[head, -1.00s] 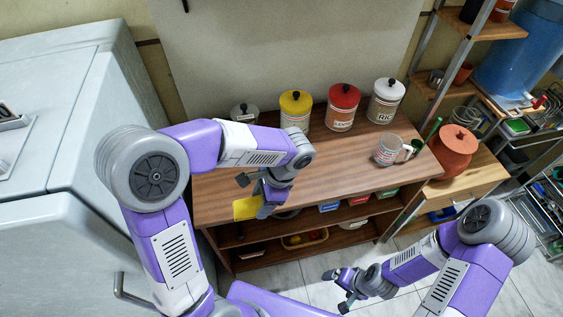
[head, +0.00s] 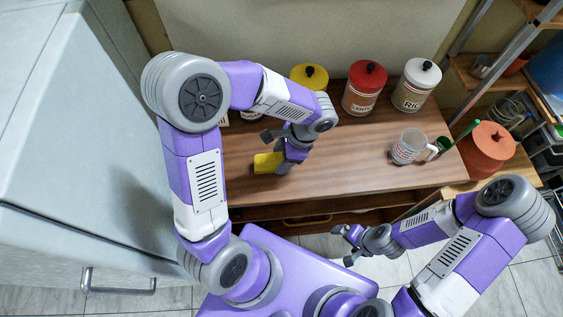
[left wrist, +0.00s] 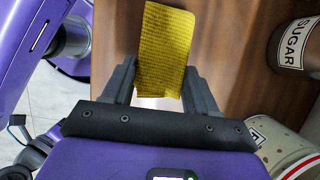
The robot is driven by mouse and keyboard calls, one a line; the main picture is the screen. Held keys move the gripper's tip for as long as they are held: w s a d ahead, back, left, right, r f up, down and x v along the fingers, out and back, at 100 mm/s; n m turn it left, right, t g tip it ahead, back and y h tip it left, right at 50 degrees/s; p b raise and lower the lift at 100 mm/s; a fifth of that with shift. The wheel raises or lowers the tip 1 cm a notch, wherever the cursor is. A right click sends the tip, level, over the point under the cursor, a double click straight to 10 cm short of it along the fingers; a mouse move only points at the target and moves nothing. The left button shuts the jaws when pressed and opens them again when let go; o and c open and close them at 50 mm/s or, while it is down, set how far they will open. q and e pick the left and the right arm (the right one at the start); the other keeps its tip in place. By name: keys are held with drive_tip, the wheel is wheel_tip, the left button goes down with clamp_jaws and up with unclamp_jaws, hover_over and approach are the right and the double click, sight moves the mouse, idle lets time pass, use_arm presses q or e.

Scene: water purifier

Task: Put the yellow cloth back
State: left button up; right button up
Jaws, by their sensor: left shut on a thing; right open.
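The yellow cloth (head: 266,163) is at my left gripper (head: 283,152), over the left part of the wooden table top (head: 345,160). In the left wrist view the cloth (left wrist: 163,48) is a flat rectangle held between the two dark fingers of my left gripper (left wrist: 160,88), which is shut on it. Its far end sticks out past the fingers. I cannot tell whether the cloth touches the wood. My right gripper (head: 346,246) is open and empty, low in front of the table's front edge.
Yellow-lidded (head: 309,76), red-lidded (head: 363,90) and white-lidded (head: 416,86) canisters stand along the back. A sugar canister (left wrist: 292,42) shows in the left wrist view. A glass mug (head: 408,147) and a terracotta jar (head: 487,150) are at right. The table's middle is clear.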

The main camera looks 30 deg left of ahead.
use_arm(q)
wheel_tip(320, 180, down, 4)
drive_tip(key=shift+r+b, duration=0.2)
drive_tip(key=shift+b, duration=0.3)
drive_tip(key=shift+r, duration=0.1)
drive_tip(key=o, duration=0.9)
drive_tip(key=p+v, duration=0.4)
drive_tip(key=v, duration=0.8)
drive_tip(key=shift+w, duration=0.1)
